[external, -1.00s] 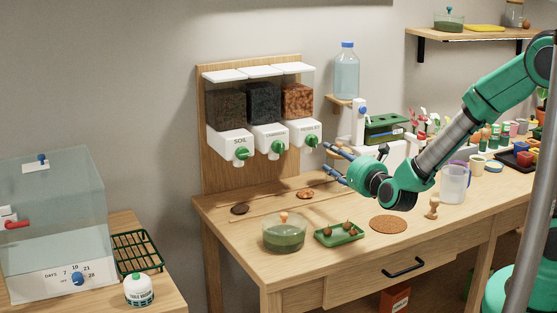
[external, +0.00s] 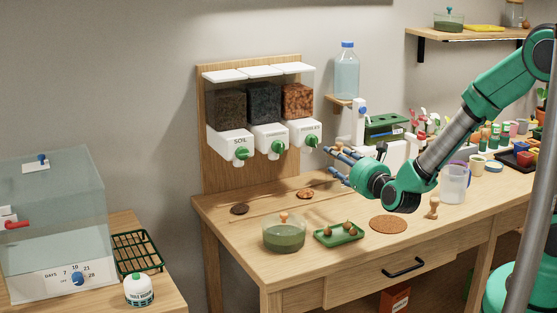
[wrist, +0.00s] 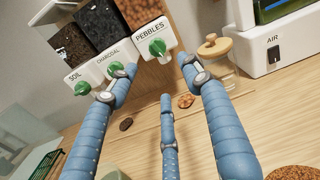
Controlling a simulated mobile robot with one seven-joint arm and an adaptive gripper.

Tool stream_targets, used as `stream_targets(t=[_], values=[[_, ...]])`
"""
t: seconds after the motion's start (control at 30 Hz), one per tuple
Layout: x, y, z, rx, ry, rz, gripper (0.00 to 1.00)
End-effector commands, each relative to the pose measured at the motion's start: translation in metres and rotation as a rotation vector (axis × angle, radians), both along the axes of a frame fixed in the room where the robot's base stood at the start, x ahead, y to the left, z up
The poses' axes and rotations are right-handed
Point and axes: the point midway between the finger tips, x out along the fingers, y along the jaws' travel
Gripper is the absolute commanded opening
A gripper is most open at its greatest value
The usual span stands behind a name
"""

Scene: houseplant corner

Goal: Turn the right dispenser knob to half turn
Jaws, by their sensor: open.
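The right dispenser (external: 303,131), labelled PEBBLES, hangs on a wooden board and holds orange-brown pebbles. Its green knob (external: 312,140) sits on the white front; in the wrist view the knob (wrist: 157,48) shows a pale raised grip, upright or slightly tilted. My gripper (external: 331,160) has blue fingers, spread open and empty, to the right of and slightly below the knob. In the wrist view the fingers (wrist: 160,78) point toward the knob, which appears between the two outer fingertips. I see no clear contact.
The charcoal dispenser (external: 270,136) and soil dispenser (external: 230,143) are to the left, close by. A water bottle (external: 346,72) stands on a small shelf behind. A glass jar (external: 284,233) and green tray (external: 339,235) are on the bench below.

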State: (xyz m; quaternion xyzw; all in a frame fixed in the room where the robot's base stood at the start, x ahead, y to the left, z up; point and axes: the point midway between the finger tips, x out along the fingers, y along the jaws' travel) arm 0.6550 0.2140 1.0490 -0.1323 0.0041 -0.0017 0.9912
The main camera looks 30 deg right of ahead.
Motion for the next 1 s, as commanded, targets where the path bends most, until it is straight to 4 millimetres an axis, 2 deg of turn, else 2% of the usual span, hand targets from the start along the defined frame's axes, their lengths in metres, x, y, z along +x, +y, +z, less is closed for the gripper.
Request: stream_targets(t=[1.0], values=[[-0.0076,0.0000,0.0067,-1.801,0.013,0.007,0.49]])
